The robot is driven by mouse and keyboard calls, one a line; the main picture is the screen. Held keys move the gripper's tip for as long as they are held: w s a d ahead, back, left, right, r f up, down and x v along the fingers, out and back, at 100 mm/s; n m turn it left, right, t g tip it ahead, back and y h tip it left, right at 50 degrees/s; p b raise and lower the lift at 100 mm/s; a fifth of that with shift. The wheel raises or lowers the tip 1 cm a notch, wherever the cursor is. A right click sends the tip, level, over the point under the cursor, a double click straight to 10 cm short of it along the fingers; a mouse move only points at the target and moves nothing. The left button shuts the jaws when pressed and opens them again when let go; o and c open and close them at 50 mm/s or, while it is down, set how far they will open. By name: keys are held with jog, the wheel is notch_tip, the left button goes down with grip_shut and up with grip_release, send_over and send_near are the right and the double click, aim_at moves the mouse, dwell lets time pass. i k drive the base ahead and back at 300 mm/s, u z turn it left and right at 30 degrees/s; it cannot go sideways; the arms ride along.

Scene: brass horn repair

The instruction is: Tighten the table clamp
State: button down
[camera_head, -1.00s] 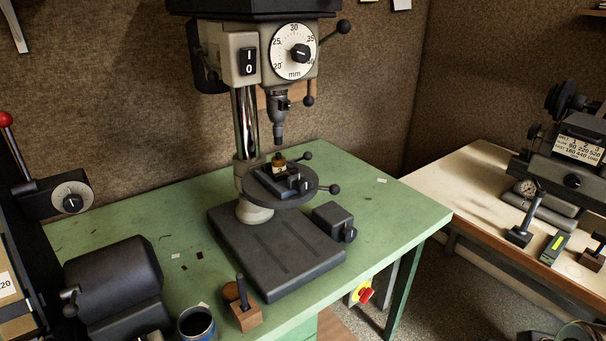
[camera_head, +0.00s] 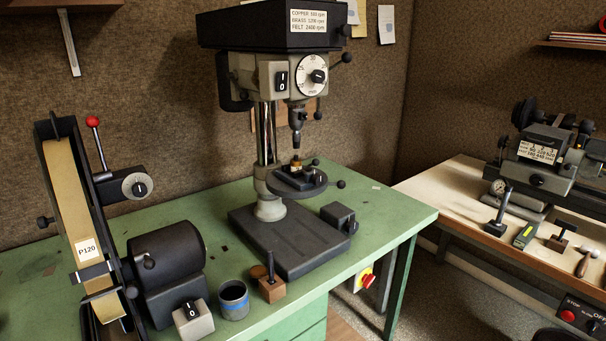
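The drill press has a round dark table (camera_head: 301,194) on its column (camera_head: 266,135), above a dark base plate (camera_head: 292,243). One black ball-ended lever (camera_head: 341,184) sticks out at the table's right side. Another small dark ball (camera_head: 315,162) shows at the table's back right. I cannot tell from here which one is the table clamp or how tight it is. A small dark vise (camera_head: 297,178) sits on the table with a brass-coloured piece (camera_head: 296,162) in it, below the drill chuck (camera_head: 298,138). My gripper is not in view.
On the green bench (camera_head: 384,211) stand a belt sander (camera_head: 70,205), a blue-grey cup (camera_head: 233,301), a wooden block with a dark pin (camera_head: 271,289) and a dark box (camera_head: 339,217). A second bench (camera_head: 441,198) with a lathe-like machine (camera_head: 540,165) stands right.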

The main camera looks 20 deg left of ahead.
aim_at(316, 162)
jog(key=u, duration=0.8)
jog(key=i, duration=1)
jog(key=u, duration=1.75)
